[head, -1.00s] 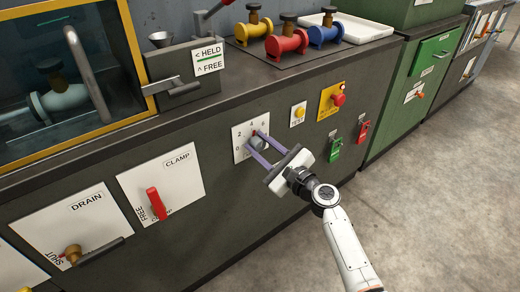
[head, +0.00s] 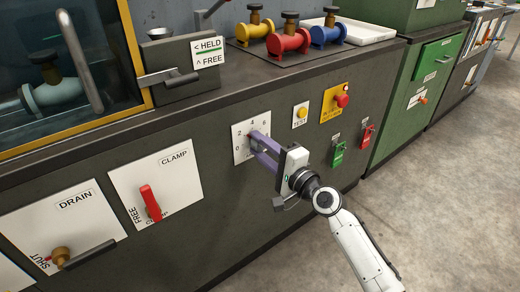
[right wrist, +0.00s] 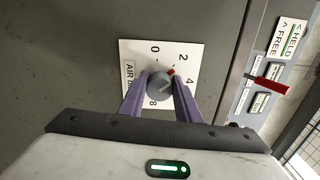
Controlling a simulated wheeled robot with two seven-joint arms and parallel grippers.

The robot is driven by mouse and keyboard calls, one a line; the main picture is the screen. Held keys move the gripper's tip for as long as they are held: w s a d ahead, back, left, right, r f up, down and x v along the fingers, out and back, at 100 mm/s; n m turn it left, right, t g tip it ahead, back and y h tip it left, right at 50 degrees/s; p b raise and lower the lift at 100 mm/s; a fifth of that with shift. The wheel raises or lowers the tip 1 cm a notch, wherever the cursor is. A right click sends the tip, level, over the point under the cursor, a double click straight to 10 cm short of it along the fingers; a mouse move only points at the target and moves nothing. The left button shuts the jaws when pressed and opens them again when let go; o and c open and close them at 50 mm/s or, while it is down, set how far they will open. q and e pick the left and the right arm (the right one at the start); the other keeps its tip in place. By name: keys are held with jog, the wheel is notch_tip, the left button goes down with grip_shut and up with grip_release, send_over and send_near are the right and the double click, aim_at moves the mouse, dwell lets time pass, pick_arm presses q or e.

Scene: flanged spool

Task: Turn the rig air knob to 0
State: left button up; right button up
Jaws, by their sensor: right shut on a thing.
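The rig air knob is a round grey knob with a red mark (right wrist: 159,88), in the middle of a white numbered plate (right wrist: 130,55). In the right wrist view the red mark points near the 2, on the side toward the 4. The plate also shows in the head view (head: 238,130), where the fingers mostly hide the knob. My right gripper (head: 255,145) reaches the plate from the lower right. Its two purple fingers are shut on the knob, one on each side (right wrist: 158,100). My left gripper is not in view.
Right of the plate are a yellow test button (head: 300,113) and a red button on a yellow plate (head: 342,100). A red clamp lever (head: 150,203) is at left.

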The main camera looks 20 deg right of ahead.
jog(key=n, duration=0.3)
jog(key=shift+f, duration=0.15)
jog(key=shift+d+n+b, duration=0.1)
jog(key=shift+n+b, duration=0.25)
jog(key=shift+n, duration=1.35)
jog(key=n, duration=0.2)
jog(key=shift+n, duration=0.3)
jog(key=shift+n+p, duration=0.4)
jog(key=shift+n, duration=0.7)
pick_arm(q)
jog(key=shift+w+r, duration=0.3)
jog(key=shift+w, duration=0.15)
pick_arm(e)
jog(key=shift+f+n, duration=0.1)
jog(key=shift+n, duration=0.2)
